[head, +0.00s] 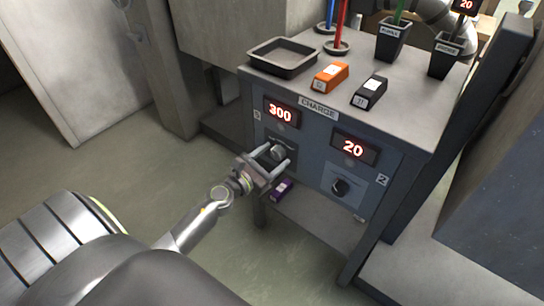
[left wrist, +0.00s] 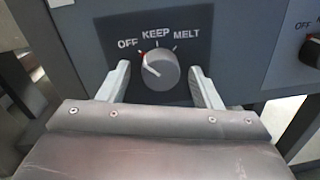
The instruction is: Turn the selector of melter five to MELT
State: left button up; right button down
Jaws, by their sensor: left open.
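The left selector knob (left wrist: 160,68) is grey and round, on a dark plate marked OFF, KEEP and MELT in the left wrist view. Its red mark points up-left, at the OFF tick. In the head view this knob (head: 278,152) sits under a red display (head: 281,113) reading 300. A small number plate (head: 257,115) beside that display is too small to read surely. My left gripper (head: 270,165) is open, with one finger on each side of the knob; the left wrist view shows the fingers (left wrist: 160,80) apart from its sides. My right gripper is not in view.
A second knob (head: 341,187) sits to the right under a display (head: 354,149) reading 20, with plate 2. On top are a dark tray (head: 268,65), an orange box (head: 330,77) and a black box (head: 370,92).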

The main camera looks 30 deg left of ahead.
pick_arm(q)
jog(key=shift+c, duration=0.5)
jog(key=c, duration=0.9)
